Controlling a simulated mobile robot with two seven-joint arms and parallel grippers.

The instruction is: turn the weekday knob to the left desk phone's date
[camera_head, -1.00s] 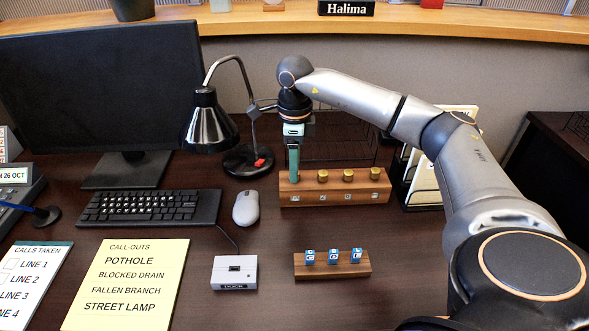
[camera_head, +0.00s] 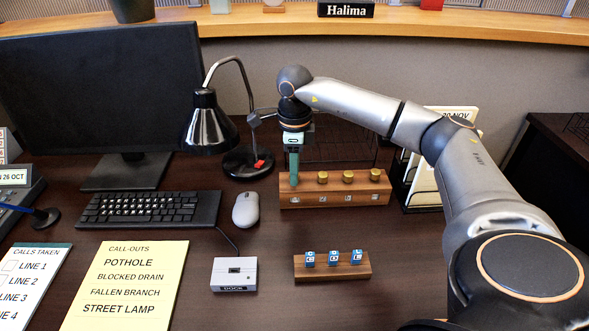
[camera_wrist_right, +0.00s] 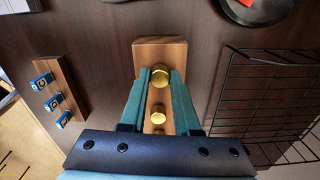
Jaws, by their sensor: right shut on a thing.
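A wooden block (camera_head: 335,203) carries a row of brass knobs with small pale windows on its front. The left desk phone (camera_head: 14,195) is partly in view at the left edge; its display (camera_head: 13,176) reads "N 26 OCT", with the start cut off. My right gripper (camera_head: 294,182) points down over the block's left end and is shut on the leftmost brass knob, which its fingers hide in the head view. In the right wrist view this knob (camera_wrist_right: 161,76) sits between the green fingertips. The window text is too small to read. My left gripper is not in view.
A black lamp (camera_head: 209,126) stands left of my gripper. A wire basket (camera_wrist_right: 270,95) lies close beside the block. A smaller wooden block (camera_head: 332,268) with blue-and-white tags is in front. A mouse (camera_head: 246,209) and grey box (camera_head: 234,275) lie to the left.

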